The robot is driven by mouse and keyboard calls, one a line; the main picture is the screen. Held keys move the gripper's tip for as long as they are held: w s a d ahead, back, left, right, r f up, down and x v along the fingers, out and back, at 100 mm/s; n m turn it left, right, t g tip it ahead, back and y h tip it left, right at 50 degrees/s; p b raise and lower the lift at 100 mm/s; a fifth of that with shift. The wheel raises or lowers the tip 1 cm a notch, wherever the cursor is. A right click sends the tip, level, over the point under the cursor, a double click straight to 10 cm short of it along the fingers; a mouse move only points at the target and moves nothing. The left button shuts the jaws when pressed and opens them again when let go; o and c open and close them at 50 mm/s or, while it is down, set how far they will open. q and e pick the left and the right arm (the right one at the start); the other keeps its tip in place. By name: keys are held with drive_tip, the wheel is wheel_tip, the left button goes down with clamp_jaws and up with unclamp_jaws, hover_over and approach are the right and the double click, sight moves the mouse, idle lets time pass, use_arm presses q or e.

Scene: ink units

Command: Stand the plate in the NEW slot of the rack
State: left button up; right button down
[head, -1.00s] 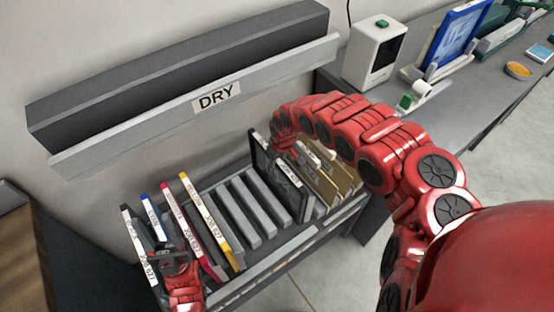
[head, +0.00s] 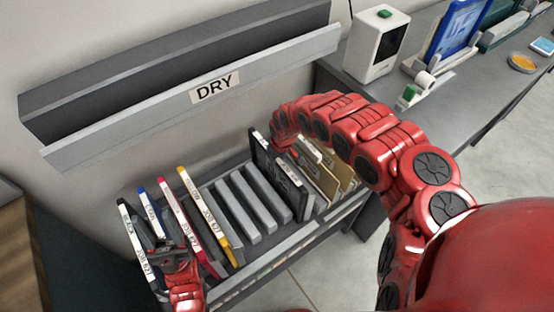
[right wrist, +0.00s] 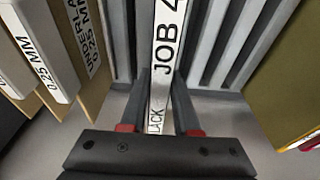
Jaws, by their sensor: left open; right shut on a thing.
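The held plate (right wrist: 163,50) has a white edge label reading "JOB 4" and "LACK", partly cut off. My right gripper (right wrist: 158,108) is shut on this plate's edge. In the head view the dark plate (head: 262,158) stands upright over the rack's right part, and my arm hides the right fingers. The rack (head: 240,206) has grey slot dividers; no NEW label is readable. At its left stand plates with black, blue, red and yellow edges (head: 196,205). My left gripper (head: 163,254) is open, low in front of the black and blue ones.
Tan underlay sheets (head: 322,175) stand at the rack's right; they show left in the right wrist view (right wrist: 75,70). A grey trough marked DRY (head: 190,98) hangs above. Bare slots lie in the middle. A white device (head: 375,45) stands on the side bench.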

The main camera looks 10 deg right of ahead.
drive_tip(key=shift+f, duration=0.15)
drive_tip(key=c, duration=0.6)
unclamp_jaws()
drive_tip(key=shift+o, duration=0.2)
drive_tip(key=shift+d+r, duration=0.1)
drive_tip(key=shift+r, duration=0.4)
drive_tip(key=r+p, duration=0.1)
drive_tip(key=r, duration=0.2)
drive_tip(key=s+r+p, duration=0.1)
drive_tip(key=r, duration=0.1)
drive_tip(key=d+r+p, duration=0.1)
drive_tip(key=r+p, duration=0.1)
drive_tip(key=r, duration=0.1)
drive_tip(key=shift+s+r, duration=0.3)
wheel_tip(320, 180, up, 8)
drive_tip(key=s+p, duration=0.1)
drive_tip(key=p, duration=0.8)
drive_tip(key=shift+s+f, duration=0.25)
drive_tip(key=shift+s, duration=0.1)
